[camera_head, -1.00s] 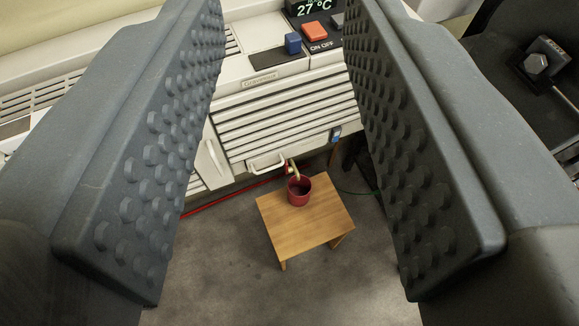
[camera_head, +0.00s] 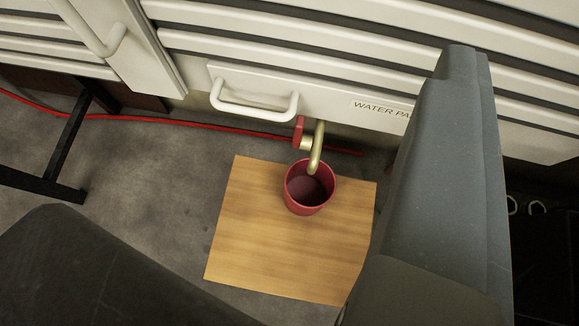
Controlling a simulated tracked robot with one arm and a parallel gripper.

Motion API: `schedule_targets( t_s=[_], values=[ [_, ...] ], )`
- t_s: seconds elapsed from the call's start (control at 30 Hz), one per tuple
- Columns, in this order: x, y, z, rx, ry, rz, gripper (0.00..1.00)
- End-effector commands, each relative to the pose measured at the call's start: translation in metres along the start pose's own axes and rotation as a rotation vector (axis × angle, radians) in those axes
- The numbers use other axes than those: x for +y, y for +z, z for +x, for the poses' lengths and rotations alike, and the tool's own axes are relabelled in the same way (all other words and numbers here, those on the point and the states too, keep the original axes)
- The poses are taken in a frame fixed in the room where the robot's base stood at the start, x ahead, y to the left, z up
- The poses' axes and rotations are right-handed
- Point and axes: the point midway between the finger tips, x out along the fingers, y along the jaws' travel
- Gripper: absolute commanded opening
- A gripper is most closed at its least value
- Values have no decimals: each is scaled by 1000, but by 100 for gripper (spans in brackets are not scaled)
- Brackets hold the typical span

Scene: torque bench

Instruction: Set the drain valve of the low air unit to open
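The drain valve (camera_head: 299,132) has a red handle and sits on a brass spout (camera_head: 317,152) under the front of the low air unit (camera_head: 335,97). The handle looks roughly upright, beside the spout; the valve's exact setting is hard to read. The spout curves down over a red cup (camera_head: 309,196). Part of my gripper (camera_head: 462,70) shows large at the right, much nearer the camera and right of the valve. No studded pad face is visible, so its opening cannot be judged. Nothing held shows.
The cup stands on a small wooden stool (camera_head: 265,255). A white handle (camera_head: 255,108) is left of the valve. A "WATER PA…" label (camera_head: 378,108) is partly hidden. A red hose (camera_head: 190,118) runs along the floor behind. A black metal leg (camera_head: 70,150) stands left.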

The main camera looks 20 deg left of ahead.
Motion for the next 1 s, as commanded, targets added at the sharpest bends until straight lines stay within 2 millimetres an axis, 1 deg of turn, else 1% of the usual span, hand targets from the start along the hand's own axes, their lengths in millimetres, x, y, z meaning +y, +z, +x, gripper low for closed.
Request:
schedule_targets(
  t_s=[0.03,0.1,0.2,0.3,0.4,0.53,0.67,0.73,0.87,1.0],
  values=[
    [-9,31,12,-12,-33,9,31],
    [-23,63,23,-10,-79,16,31],
    [-44,106,35,-2,-146,42,31],
    [-65,141,40,7,-207,75,31],
    [-81,164,41,19,-251,104,31],
    [-93,179,41,32,-283,128,31],
    [-98,182,44,36,-293,132,31],
    [-100,181,50,37,-294,131,31],
    [-105,179,69,40,-292,131,31],
    [-114,181,94,34,-294,132,31]
  ],
)
